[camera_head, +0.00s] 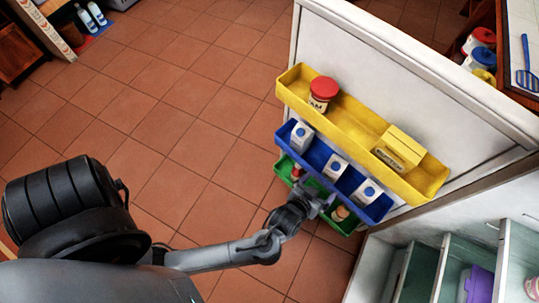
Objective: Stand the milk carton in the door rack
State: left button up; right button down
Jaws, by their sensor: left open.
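The open fridge door holds a yellow rack (345,118), a blue rack (315,160) below it and a green rack (283,166) lowest. Three white cartons with blue marks stand in the blue rack: a left one (302,135), a middle one (336,168) and a right one (368,190). I cannot tell which is the task's milk carton. My left gripper (322,201) is open, beside the blue rack's outer wall and over the green rack. It appears empty, apart from the cartons. My right gripper is not in view.
The yellow rack holds a red-lidded jar (322,93) and a yellow box (398,148). The green rack holds a red-topped item (296,171) and a tan-topped item (342,213). Fridge shelves with a purple container (479,284) are lower right. Tiled floor lies open at left.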

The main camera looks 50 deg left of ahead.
pick_arm(q)
jog(key=s+a+r+m+g+h, duration=0.1)
jog(key=s+a+g, duration=0.3)
jog(key=s, duration=0.4)
jog(key=s+a+r+m+g+h, duration=0.1)
jog(key=s+a+r+m+g, duration=0.2)
jog(key=s, duration=0.6)
jog(key=shift+a+r+m+g, duration=0.4)
jog(key=shift+a+g, duration=0.1)
jog(key=shift+g, duration=0.2)
jog(key=shift+s, duration=0.1)
